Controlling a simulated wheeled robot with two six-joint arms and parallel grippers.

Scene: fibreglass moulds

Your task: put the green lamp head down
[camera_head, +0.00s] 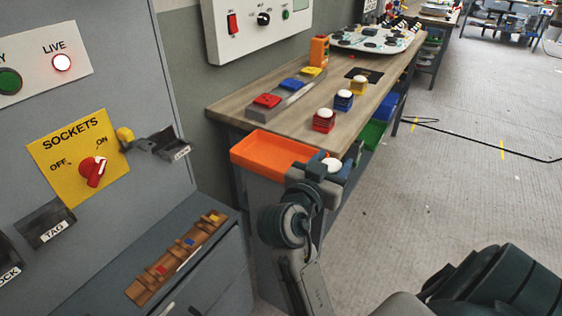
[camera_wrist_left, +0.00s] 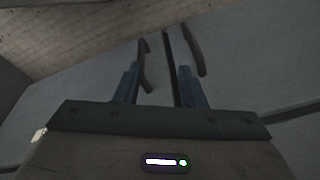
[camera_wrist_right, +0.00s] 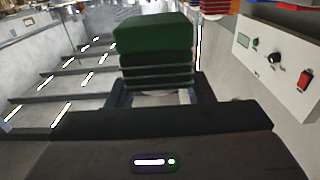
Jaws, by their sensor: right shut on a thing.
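The green lamp head (camera_wrist_right: 155,45) is a ribbed dark green block between the fingers of my right gripper (camera_wrist_right: 160,92) in the right wrist view. In the head view my right gripper (camera_head: 318,172) is at the table's near end, beside the orange tray, and the white dome of the lamp head (camera_head: 331,164) shows at its tip. The green body is mostly hidden there. My left gripper (camera_wrist_left: 160,82) shows only in its wrist view, with its fingers apart and nothing between them.
The wooden table (camera_head: 300,118) bears red (camera_head: 324,120), blue (camera_head: 343,100) and yellow (camera_head: 359,85) lamp heads, and a grey strip with coloured blocks. The orange tray (camera_head: 262,153) is at its near end. A wooden rack (camera_head: 175,262) lies on the grey cabinet at left.

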